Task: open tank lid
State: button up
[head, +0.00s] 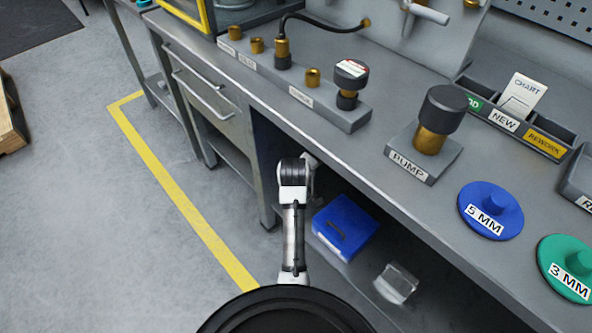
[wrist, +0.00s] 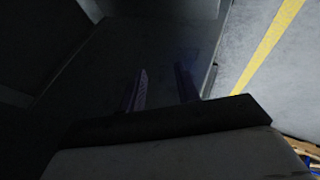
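No part marked as a tank can be read in the head view, so I cannot tell which thing is the tank lid. A black-capped part with a red and white label (head: 350,72) stands upright on the long grey valve block at the bench's front edge. A larger black cap (head: 443,98) sits on a brass cylinder on the block marked PUMP (head: 409,167). My gripper (wrist: 162,82) shows in the wrist view with its two fingers apart and nothing between them, in a dark space. In the head view my arm is low in front of the bench, apart from these parts.
The grey bench (head: 395,195) runs diagonally. On it are a blue 5 MM disc (head: 490,211), a green 3 MM disc (head: 570,262) and labelled trays (head: 520,125). A blue box (head: 345,226) lies beneath.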

jog(key=shift+w+a+r+t, duration=0.2)
jog(key=shift+a+r, duration=0.2)
jog(key=shift+r, duration=0.05)
jog(key=shift+w+a+r+t, duration=0.2)
jog(key=shift+a+r, duration=0.2)
jog(key=shift+s, duration=0.1)
